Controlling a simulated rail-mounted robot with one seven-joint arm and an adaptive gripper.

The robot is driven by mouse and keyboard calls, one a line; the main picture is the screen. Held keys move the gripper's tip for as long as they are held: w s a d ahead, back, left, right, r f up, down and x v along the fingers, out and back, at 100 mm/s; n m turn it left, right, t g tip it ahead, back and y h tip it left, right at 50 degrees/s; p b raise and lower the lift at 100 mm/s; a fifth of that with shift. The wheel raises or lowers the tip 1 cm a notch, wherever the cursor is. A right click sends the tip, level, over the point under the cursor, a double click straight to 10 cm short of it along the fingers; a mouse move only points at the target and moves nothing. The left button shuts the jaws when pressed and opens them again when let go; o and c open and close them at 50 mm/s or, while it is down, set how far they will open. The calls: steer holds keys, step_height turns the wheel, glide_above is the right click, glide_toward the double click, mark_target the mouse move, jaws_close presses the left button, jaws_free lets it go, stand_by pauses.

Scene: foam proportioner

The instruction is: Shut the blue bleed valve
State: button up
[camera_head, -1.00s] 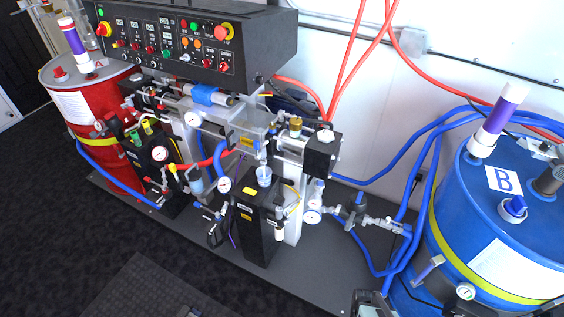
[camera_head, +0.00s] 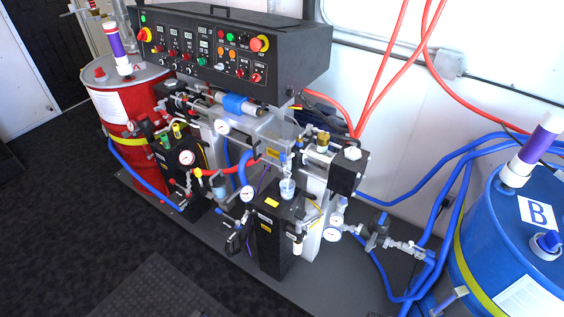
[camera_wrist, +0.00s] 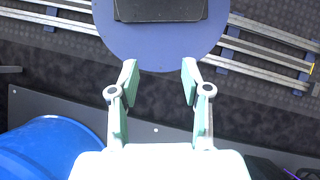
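The proportioner machine (camera_head: 278,230) stands in the middle of the head view. I cannot tell which small fitting on it is the blue bleed valve, nor whether that valve is open or shut. A light blue cup-like part (camera_head: 287,188) sits on top of the front black block, among gauges and hoses. My gripper (camera_wrist: 160,72) shows in the wrist view, its two pale green fingers apart and nothing between them. It is over the dark floor, away from the machine's fittings. It is not visible in the head view.
A red drum (camera_head: 130,105) stands at the left and a blue drum (camera_head: 500,245) marked B at the right. A blue drum (camera_wrist: 45,150) also shows low left in the wrist view. Red hoses (camera_head: 385,65) and blue hoses (camera_head: 440,190) run along the wall. The front floor (camera_head: 60,230) is clear.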

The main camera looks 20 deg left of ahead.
mark_target(281, 158)
steer(key=w+a+r+n+t+h+b, duration=0.15)
steer(key=w+a+n+t+b, duration=0.3)
steer(key=w+a, duration=0.65)
steer(key=w+a+r+n+t+h+b, duration=0.1)
steer(key=w+a+n+t+h+b, duration=0.4)
steer(key=w+a, duration=0.55)
steer(key=w+a+r+n+t+y+b, duration=0.1)
steer(key=w+a+r+n+t, duration=0.25)
steer(key=a+r, duration=0.3)
steer(key=w+a+r+n+t+y+b, duration=0.2)
steer(key=w+a+r+n, duration=0.3)
steer(key=a, duration=0.2)
steer(key=w+a+r+n+t+b, duration=0.1)
steer(key=a+r+n+t, duration=0.25)
steer(key=a+r, duration=0.4)
steer(key=a+r+n+t+b, duration=0.1)
steer(key=a+r+n+t, duration=0.3)
steer(key=r, duration=0.7)
step_height(281, 158, up, 8)
steer(key=w+f+n+t, duration=0.1)
steer(key=w+n+t, duration=0.15)
steer(key=n, duration=0.45)
steer(key=shift+g+h, duration=0.4)
steer(key=shift+h, duration=0.05)
steer(key=p+x, duration=0.2)
steer(key=x, duration=1.4)
steer(key=shift+w+r, duration=0.2)
steer(key=shift+w, duration=0.05)
